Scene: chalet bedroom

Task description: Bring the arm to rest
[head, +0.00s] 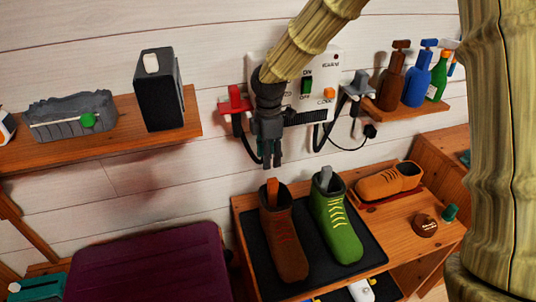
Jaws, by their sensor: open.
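My gripper (270,158) hangs pointing down at the end of my bamboo-textured arm, in the middle of the head view. It is open with nothing seen between its fingers. It is in front of the white wall panel (321,68) and appears above the brown boot (282,235). The green boot (337,218) stands to the right of the brown one. Both boots are upright on a black mat (372,258) and have something sticking out of their tops. My arm hides part of the panel.
A red holder (235,103) and a grey holder (357,86) flank the gripper. An orange shoe (389,180) and a brown tin (425,225) lie on the wooden bench (395,222). Bottles (412,85) stand on the right shelf; a black box (159,90) stands on the left shelf.

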